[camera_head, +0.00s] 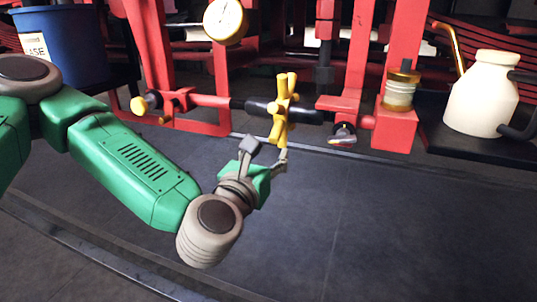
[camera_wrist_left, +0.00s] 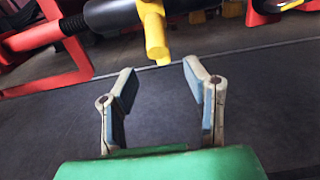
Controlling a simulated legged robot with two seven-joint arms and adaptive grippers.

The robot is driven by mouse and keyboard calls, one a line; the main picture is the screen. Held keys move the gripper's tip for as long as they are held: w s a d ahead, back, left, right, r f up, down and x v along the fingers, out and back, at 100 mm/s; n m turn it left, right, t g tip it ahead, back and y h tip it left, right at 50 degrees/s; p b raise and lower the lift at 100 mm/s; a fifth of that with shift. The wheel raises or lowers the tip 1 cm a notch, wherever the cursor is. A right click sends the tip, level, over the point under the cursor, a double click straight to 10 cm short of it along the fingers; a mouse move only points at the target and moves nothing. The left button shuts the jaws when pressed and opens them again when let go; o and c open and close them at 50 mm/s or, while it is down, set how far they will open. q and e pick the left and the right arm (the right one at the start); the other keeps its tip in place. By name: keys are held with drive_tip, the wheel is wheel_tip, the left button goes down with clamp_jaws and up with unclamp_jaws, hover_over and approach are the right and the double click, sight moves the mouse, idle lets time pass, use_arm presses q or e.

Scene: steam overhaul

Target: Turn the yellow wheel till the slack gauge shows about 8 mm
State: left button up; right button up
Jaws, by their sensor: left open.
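The yellow wheel (camera_head: 282,108) sits on a dark horizontal shaft between red frame parts in the head view. In the left wrist view one of its yellow spokes (camera_wrist_left: 156,38) points down, just beyond the gap between my fingers. My left gripper (camera_head: 266,151) is open, just below the wheel's lower end; it also shows in the left wrist view (camera_wrist_left: 158,85) with nothing between its fingers. A round cream-faced gauge (camera_head: 225,20) is at the top; its reading is too small to tell. My right gripper is not in view.
A blue bin (camera_head: 66,45) stands at the upper left. A cream can (camera_head: 482,95) and a brass-lidded jar (camera_head: 401,90) are at the right. Red posts and bars surround the shaft. The dark floor (camera_head: 370,210) in front is clear.

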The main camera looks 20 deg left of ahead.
sight(279, 121)
use_arm(q)
drive_tip(key=r+p, duration=0.2)
drive_tip(key=s+r+p, duration=0.1)
drive_tip(key=r+p, duration=0.1)
drive_tip(key=r, duration=0.1)
drive_tip(key=r+p, duration=0.3)
drive_tip(key=shift+s+r, duration=0.15)
drive_tip(key=shift+s, duration=0.25)
drive_tip(key=shift+w, duration=0.3)
drive_tip(key=shift+w+f, duration=0.15)
drive_tip(key=shift+w, duration=1.2)
drive_tip(key=shift+w+f, duration=0.1)
drive_tip(key=shift+w, duration=1.2)
clamp_jaws()
drive_tip(key=shift+s+f+b, duration=0.2)
drive_tip(key=shift+f+b, duration=0.4)
drive_tip(key=shift+f, duration=0.25)
drive_tip(key=shift+s+f+b, duration=0.15)
drive_tip(key=shift+f+b, duration=0.45)
drive_tip(key=shift+f, duration=0.2)
